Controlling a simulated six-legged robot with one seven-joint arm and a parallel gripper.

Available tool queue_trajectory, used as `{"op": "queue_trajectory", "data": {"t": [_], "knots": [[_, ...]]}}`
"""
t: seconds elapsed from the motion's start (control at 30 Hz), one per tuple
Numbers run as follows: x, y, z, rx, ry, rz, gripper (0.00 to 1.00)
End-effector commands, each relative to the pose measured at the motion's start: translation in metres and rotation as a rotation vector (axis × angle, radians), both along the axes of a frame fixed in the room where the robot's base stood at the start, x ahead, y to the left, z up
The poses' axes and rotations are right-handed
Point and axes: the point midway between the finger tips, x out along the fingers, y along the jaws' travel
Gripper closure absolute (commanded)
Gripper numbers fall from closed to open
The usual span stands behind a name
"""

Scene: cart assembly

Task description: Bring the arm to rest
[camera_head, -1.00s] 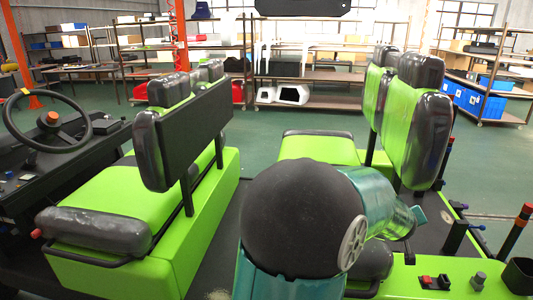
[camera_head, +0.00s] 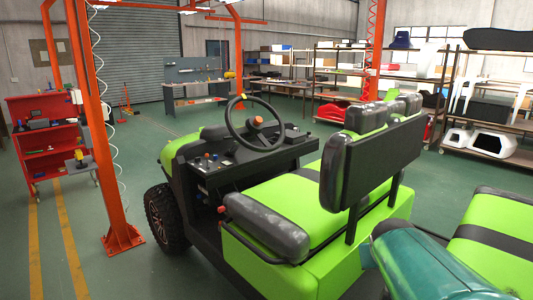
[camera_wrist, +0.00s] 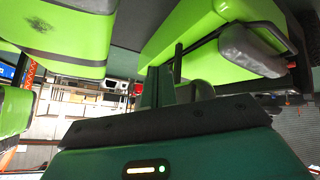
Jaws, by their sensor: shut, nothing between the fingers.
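My teal arm (camera_head: 430,265) shows at the lower right of the head view, folded low beside the green cart's seats. Its far end is outside that view. In the wrist view my gripper (camera_wrist: 163,88) shows as dark shapes beyond the black edge of the green housing with a lit strip. It looks shut and holds nothing. Its fingertips are hard to make out against the cart. The green cart (camera_head: 290,205) has a black steering wheel (camera_head: 257,122) and a dark dashboard.
An orange post (camera_head: 100,130) stands on a footplate left of the cart. A red tool cabinet (camera_head: 45,150) is at the far left. A workbench (camera_head: 195,92) and shelves (camera_head: 490,100) line the back.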

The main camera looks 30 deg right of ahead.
Motion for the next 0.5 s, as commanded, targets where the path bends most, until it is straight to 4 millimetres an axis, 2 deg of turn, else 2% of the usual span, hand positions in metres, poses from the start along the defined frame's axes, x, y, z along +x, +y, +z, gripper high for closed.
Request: {"op": "queue_trajectory", "data": {"t": [0.03,0.1,0.17,0.2,0.3,0.4,0.5], "knots": [[0.017,0.034,0.003,0.025,-0.008,0.065,1.00],[0.034,0.079,0.005,0.066,-0.008,0.146,1.00],[0.043,0.120,0.005,0.102,-0.005,0.217,1.00],[0.047,0.147,0.006,0.126,-0.001,0.268,1.00],[0.047,0.215,0.005,0.186,0.021,0.394,1.00],[0.036,0.274,0.003,0.237,0.049,0.514,1.00],[0.022,0.315,0.000,0.275,0.079,0.605,1.00]]}}
